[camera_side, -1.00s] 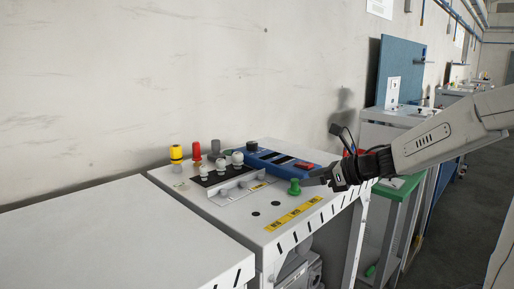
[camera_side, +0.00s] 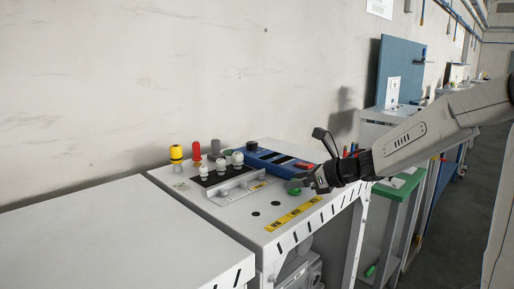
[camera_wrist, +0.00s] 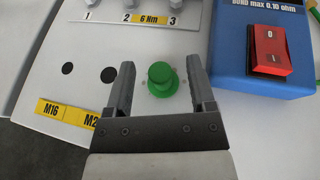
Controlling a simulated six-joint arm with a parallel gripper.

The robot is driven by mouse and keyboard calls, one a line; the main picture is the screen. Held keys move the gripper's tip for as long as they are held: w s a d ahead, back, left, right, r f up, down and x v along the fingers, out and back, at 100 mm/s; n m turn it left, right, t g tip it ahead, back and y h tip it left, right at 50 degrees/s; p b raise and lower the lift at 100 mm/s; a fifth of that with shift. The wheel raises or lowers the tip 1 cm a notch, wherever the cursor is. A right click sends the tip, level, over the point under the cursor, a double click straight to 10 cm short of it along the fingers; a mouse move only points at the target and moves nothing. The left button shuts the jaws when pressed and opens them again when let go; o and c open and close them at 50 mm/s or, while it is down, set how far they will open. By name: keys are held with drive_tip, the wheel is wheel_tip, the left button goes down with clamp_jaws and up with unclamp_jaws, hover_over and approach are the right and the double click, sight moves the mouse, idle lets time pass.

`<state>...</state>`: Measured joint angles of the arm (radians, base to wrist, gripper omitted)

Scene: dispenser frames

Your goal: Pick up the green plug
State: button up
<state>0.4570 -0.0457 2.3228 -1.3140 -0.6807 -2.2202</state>
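The green plug (camera_wrist: 162,78) stands upright on the grey bench top, with a wide flange and a round top. In the wrist view it lies between the two fingers of my gripper (camera_wrist: 160,85), with a gap on each side. My gripper is open and the fingers reach past the plug's sides. In the side view my gripper (camera_side: 299,184) is low over the bench and covers part of the green plug (camera_side: 293,191).
A blue box with a red switch (camera_wrist: 269,50) stands close to the right finger. A metal bracket with white knobs (camera_wrist: 150,14) is behind the plug. Two dark holes (camera_wrist: 108,74) and yellow labels (camera_wrist: 67,112) lie left. Yellow (camera_side: 176,152) and red (camera_side: 196,151) plugs stand at the back.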

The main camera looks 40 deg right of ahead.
clamp_jaws()
drive_tip(key=shift+r, duration=0.15)
wheel_tip(320, 180, up, 10)
idle(0.8)
idle(0.5)
